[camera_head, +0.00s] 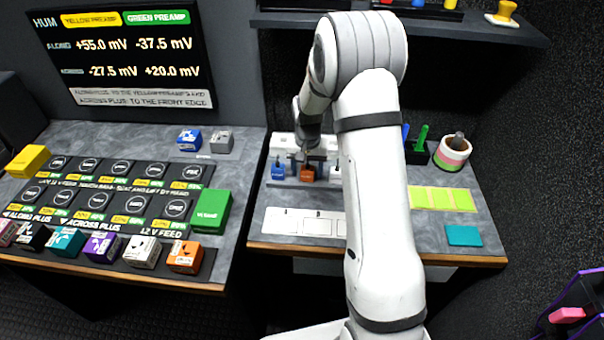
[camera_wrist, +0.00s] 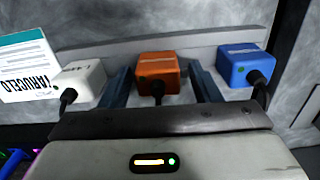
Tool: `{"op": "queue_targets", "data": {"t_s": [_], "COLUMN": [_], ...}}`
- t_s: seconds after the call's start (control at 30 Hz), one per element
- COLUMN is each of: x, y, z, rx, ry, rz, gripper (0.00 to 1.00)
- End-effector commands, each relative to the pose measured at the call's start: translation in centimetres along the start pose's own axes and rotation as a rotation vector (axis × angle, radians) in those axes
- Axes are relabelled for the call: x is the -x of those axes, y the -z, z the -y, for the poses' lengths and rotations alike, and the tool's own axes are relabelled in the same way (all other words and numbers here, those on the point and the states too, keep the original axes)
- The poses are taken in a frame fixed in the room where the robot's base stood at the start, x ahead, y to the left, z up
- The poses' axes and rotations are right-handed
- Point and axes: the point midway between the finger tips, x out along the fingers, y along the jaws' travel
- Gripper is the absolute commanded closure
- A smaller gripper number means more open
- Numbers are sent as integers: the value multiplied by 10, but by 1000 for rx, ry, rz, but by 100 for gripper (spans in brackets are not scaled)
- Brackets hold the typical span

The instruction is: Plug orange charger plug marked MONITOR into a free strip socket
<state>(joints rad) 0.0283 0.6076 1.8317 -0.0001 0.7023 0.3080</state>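The orange plug (camera_wrist: 157,72) stands against the pale socket strip (camera_wrist: 207,42), with a dark cord running toward my gripper. It also shows in the head view (camera_head: 308,174). Its marking is too small to read. My gripper (camera_wrist: 160,78) is open, one dark finger on each side of the orange plug, with narrow gaps visible. A white plug (camera_wrist: 83,82) is to the left and a blue plug (camera_wrist: 245,65) to the right in the wrist view; the blue plug (camera_head: 278,172) is left of the orange one in the head view. My arm hides part of the strip.
A white panel with square outlines (camera_head: 284,221) lies in front of the strip. A pink-and-white cup (camera_head: 452,152), yellow-green cards (camera_head: 432,198) and a teal block (camera_head: 463,236) are at right. The left desk (camera_head: 105,138) holds several coloured blocks. A shelf (camera_head: 500,29) overhangs the back.

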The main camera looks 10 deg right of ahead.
Motion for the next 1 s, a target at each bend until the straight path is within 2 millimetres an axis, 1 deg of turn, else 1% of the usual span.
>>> {"op": "queue_targets", "data": {"t_s": [0.03, 0.07, 0.53, 0.83, 0.93, 1.0], "x": [0, 0, 0, 3, 10, 18], "y": [0, 0, 0, 1, 1, 1], "z": [0, 0, -1, -1, -1, -1], "rx": [0, 0, -1, -2, -2, -2], "ry": [0, 0, 0, 0, 1, 1], "rz": [0, 0, 0, -1, -3, -4], "gripper": [47, 50, 88, 88, 88, 88]}}
